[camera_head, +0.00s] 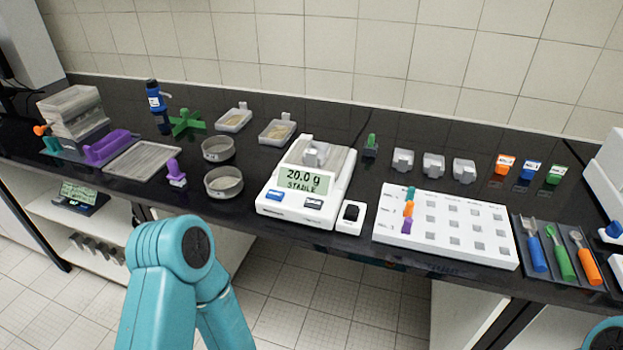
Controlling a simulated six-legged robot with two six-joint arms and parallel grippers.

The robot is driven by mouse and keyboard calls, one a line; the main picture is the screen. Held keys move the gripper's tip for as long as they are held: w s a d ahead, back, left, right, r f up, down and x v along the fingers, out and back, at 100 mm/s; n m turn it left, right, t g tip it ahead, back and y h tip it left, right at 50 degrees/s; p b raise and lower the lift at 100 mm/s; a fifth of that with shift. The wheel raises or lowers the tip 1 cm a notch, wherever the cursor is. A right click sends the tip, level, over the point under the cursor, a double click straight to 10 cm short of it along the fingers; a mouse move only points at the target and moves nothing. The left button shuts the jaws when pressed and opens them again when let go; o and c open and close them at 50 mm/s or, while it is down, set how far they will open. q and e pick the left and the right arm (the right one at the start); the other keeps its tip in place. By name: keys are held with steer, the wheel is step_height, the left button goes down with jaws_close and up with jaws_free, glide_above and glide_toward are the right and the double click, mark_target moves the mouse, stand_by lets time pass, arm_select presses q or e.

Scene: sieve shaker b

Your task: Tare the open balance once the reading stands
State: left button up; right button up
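The open balance (335,200) is white and stands near the front edge of the black bench, in the middle of the view. Its display (302,181) reads "20.0 g" with "STABLE" under it. A blue button (275,194) is at the left of its front and a grey button (313,203) at the right; their labels are too small to read. A small metal piece (315,155) stands on its pan. My teal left arm is at the bottom left, in front of the bench, and shows no fingers. Only a sliver of my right arm shows at the bottom right. Neither gripper is in view.
A small white box with a black top (352,212) stands close beside the balance's right side. Two round sieves (222,183) are to the left. A white board with coloured pegs (445,228) and a dark tool tray (548,262) are to the right.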

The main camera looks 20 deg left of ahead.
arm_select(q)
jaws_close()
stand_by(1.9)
